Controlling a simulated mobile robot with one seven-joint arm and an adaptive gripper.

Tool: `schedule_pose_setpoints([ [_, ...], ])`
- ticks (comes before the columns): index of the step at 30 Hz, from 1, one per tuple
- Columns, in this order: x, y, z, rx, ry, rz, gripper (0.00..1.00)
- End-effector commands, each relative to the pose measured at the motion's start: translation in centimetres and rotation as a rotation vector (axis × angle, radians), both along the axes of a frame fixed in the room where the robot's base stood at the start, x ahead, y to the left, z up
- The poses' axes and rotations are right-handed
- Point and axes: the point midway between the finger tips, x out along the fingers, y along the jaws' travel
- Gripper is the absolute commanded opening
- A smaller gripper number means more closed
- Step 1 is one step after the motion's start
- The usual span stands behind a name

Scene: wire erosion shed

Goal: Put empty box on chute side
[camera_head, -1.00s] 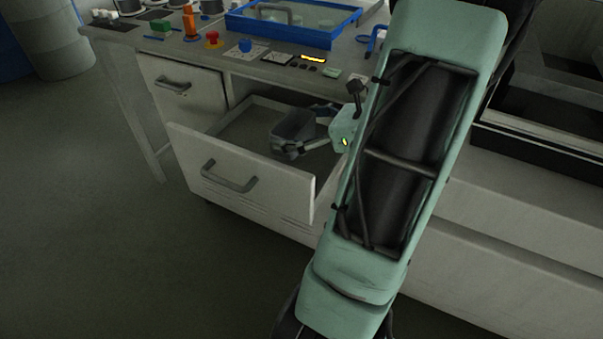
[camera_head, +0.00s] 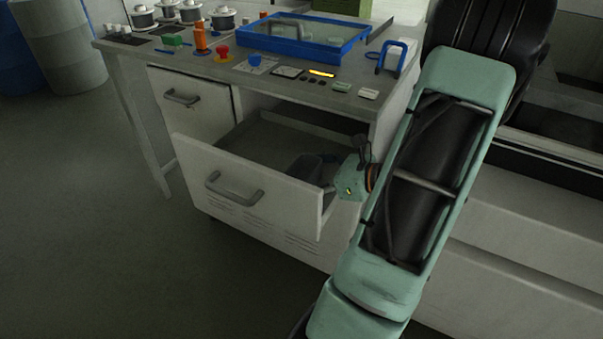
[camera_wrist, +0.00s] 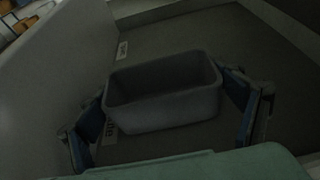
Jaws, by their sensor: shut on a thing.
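A small grey open-topped box (camera_wrist: 178,111) is inside the open drawer (camera_head: 242,184) and looks empty, though its inside is dark. In the wrist view my gripper (camera_wrist: 168,97) has one finger on each side of it and is shut on it. The box stands about level. In the head view the box (camera_head: 303,165) shows only in part behind the drawer front, and my wrist covers the right side. Two white labels show on the drawer floor, one beyond the box (camera_wrist: 122,50) and one partly hidden by its near left edge (camera_wrist: 109,132); I cannot read them.
The workbench top (camera_head: 215,70) overhangs the back of the drawer. It carries a blue-framed tray (camera_head: 300,45), a red button (camera_head: 223,53) and a blue clamp-like thing (camera_head: 391,60). A closed drawer (camera_head: 195,105) is at left. Drawer floor left of the box is clear.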

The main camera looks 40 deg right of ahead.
Motion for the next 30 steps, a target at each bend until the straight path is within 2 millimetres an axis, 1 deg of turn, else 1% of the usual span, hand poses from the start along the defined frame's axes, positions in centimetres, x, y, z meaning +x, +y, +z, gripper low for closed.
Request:
schedule_pose_setpoints([
  [2,0.0,0.0,-0.4,0.000,-0.001,0.000,0.59],
  [3,0.0,0.0,-0.3,0.000,0.000,0.000,0.90],
  [6,0.0,0.0,-0.2,0.000,0.000,0.000,1.00],
  [14,0.0,0.0,-0.2,0.000,0.000,0.000,1.00],
  [17,0.0,0.0,0.2,0.000,0.000,0.000,1.00],
  [18,-0.3,-0.2,0.3,-0.001,0.001,-0.001,1.00],
  [20,-1.0,-0.5,0.6,-0.001,0.002,-0.002,1.00],
  [23,-2.7,-1.3,1.4,-0.002,0.001,-0.005,1.00],
  [30,-7.3,-3.1,3.2,-0.002,0.001,-0.004,1.00],
])
